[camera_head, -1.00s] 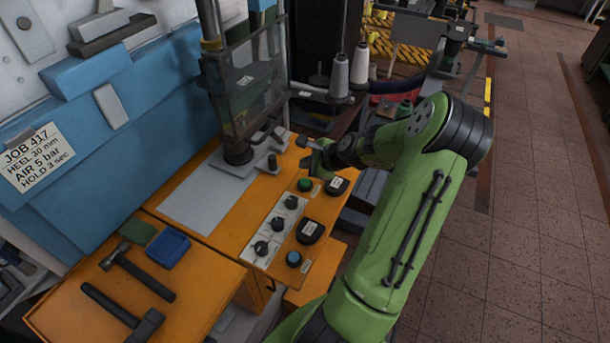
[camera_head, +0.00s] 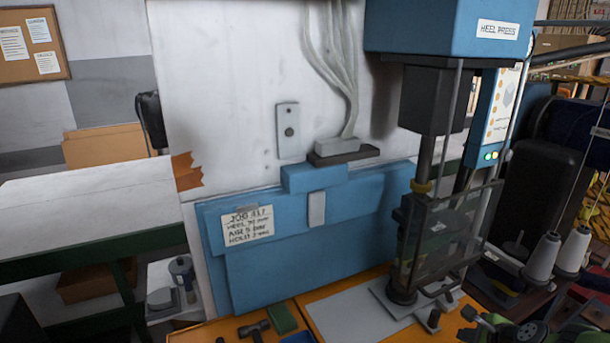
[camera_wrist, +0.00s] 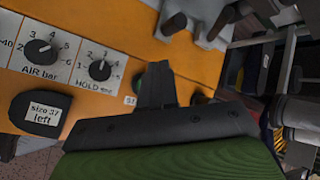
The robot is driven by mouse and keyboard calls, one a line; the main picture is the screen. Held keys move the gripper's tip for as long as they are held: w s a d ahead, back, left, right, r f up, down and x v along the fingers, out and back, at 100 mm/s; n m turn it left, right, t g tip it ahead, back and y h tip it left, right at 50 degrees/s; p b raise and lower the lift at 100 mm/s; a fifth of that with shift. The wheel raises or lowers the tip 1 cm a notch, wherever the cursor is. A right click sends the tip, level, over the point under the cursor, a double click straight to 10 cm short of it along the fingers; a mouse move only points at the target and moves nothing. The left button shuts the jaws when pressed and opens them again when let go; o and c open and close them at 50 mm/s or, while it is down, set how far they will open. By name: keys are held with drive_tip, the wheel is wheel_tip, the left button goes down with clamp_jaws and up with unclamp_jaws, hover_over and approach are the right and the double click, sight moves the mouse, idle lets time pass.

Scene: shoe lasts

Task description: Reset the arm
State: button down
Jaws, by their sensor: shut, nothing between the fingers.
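My gripper (camera_wrist: 157,78) shows in the wrist view as dark fingers held together, with nothing between them. It is over the orange control bench, beside the HOLD sec dial (camera_wrist: 100,68), and it hides part of the bench. I cannot tell from this view whether the fingertips touch anything. In the head view, part of my green arm is at the bottom right edge, in front of the heel press (camera_head: 445,100); most of the arm is out of the picture.
The wrist view shows the AIR bar dial (camera_wrist: 40,52) and a black "size 37 left" piece (camera_wrist: 38,112). In the head view, thread cones (camera_head: 543,257) stand right of the press. A job card (camera_head: 247,224) hangs on the blue panel (camera_head: 300,265).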

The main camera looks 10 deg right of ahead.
drive_tip(key=s+a+r+n+g, duration=0.1)
drive_tip(key=a+r+n+g, duration=0.1)
drive_tip(key=a+r+n, duration=0.55)
drive_tip(key=s+a+r+n+g, duration=0.15)
drive_tip(key=a+n, duration=0.35)
drive_tip(key=a, duration=0.5)
drive_tip(key=s+a+r+n, duration=0.4)
drive_tip(key=s+a+n, duration=0.1)
drive_tip(key=s, duration=0.3)
drive_tip(key=s+a+r+n, duration=0.3)
drive_tip(key=s+a+n, duration=0.3)
drive_tip(key=s+n, duration=0.2)
drive_tip(key=shift+a+r+t, duration=0.25)
drive_tip(key=shift+r+t, duration=0.1)
drive_tip(key=shift+r, duration=0.05)
drive_tip(key=shift+s, duration=0.1)
